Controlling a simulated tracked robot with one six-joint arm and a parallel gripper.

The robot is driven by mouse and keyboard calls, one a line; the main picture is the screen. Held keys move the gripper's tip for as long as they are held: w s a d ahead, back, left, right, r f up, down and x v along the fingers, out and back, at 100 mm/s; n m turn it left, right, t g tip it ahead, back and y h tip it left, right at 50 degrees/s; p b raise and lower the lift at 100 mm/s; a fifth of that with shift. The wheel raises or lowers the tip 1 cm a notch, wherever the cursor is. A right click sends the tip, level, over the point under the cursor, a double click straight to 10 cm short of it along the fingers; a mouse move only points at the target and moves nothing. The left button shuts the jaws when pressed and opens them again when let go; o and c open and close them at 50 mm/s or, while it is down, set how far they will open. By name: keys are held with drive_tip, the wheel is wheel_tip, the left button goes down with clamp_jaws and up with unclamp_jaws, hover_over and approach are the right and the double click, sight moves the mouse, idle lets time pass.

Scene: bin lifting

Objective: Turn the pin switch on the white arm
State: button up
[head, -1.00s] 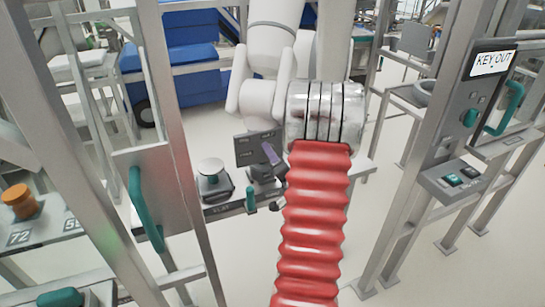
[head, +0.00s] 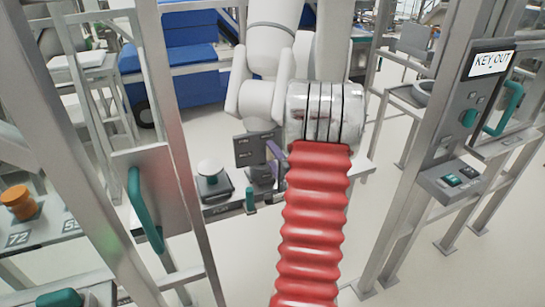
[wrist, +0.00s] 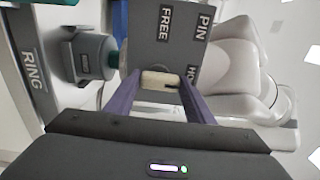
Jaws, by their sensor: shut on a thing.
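In the wrist view, the switch is a cream knob (wrist: 156,79) with a black mark toward its right end. It sits on a dark grey panel (wrist: 181,52) lettered FREE and PIN, with a third label partly hidden by a finger. My gripper (wrist: 160,83) has its two purple fingers shut on the knob, one on each side. The white arm (wrist: 236,60) shows as rounded white parts beside the panel. In the head view, the panel (head: 251,147) stands below the white arm (head: 262,100), with a purple finger at its right. The knob cannot be made out there.
A red bellows hose (head: 312,225) hides much of the middle. A teal peg (head: 250,200) and a white disc on a dark base (head: 211,172) stand close to the panel. Metal posts flank both sides. A KEY OUT station (head: 470,120) is at right.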

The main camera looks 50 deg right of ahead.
drive_tip(key=shift+s+d+f, duration=0.1)
drive_tip(key=shift+s+f, duration=0.05)
drive_tip(key=shift+f, duration=0.05)
drive_tip(key=o, duration=1.1)
drive_tip(key=shift+r, duration=0.1)
drive_tip(key=shift+c, duration=0.2)
drive_tip(key=v, duration=1.3)
drive_tip(key=shift+s+a, duration=0.25)
